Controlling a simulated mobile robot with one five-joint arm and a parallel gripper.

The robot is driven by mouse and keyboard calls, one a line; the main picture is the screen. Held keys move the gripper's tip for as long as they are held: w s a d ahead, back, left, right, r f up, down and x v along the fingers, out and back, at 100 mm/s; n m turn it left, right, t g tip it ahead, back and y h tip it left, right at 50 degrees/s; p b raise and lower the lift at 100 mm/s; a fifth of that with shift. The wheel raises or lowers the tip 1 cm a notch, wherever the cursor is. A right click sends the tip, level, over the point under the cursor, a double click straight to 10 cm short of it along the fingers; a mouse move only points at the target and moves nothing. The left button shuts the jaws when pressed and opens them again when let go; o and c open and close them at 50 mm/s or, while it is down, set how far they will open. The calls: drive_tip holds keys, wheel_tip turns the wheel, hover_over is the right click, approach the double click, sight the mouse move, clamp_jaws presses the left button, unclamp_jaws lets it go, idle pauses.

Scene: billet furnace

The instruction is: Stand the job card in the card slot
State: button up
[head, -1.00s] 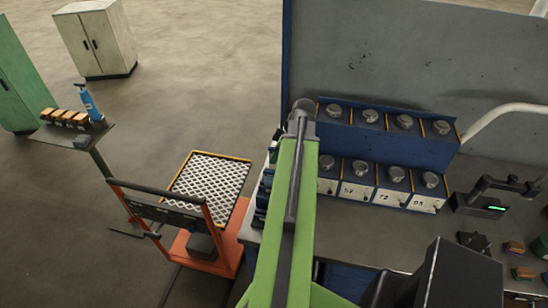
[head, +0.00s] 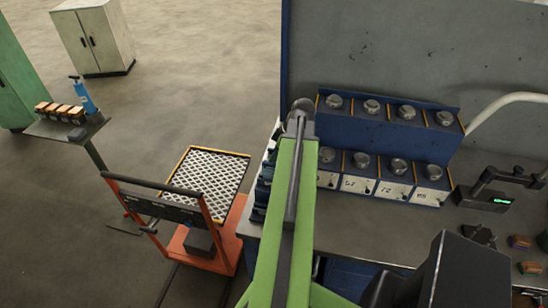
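I cannot pick out the job card in the head view. No card slot can be told for certain either. A blue two-tier rack (head: 385,128) stands on the bench, with round metal pieces on both tiers. White numbered plates (head: 394,190) line the front of its lower tier. My green arm rises through the middle of the view and hides the rack's left end and part of the bench.
The grey bench (head: 375,237) carries a dark device with a green display (head: 490,199) and small blocks at right. Dark blue items (head: 263,188) sit at its left edge. An orange trolley (head: 205,262), a mesh-topped platform (head: 208,180) and a small stand (head: 50,128) are left.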

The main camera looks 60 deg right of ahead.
drive_tip(key=shift+o, duration=1.4)
drive_tip(key=shift+r, duration=0.1)
drive_tip(key=p+v, duration=1.6)
drive_tip(key=v, duration=0.1)
drive_tip(key=shift+r, duration=0.15)
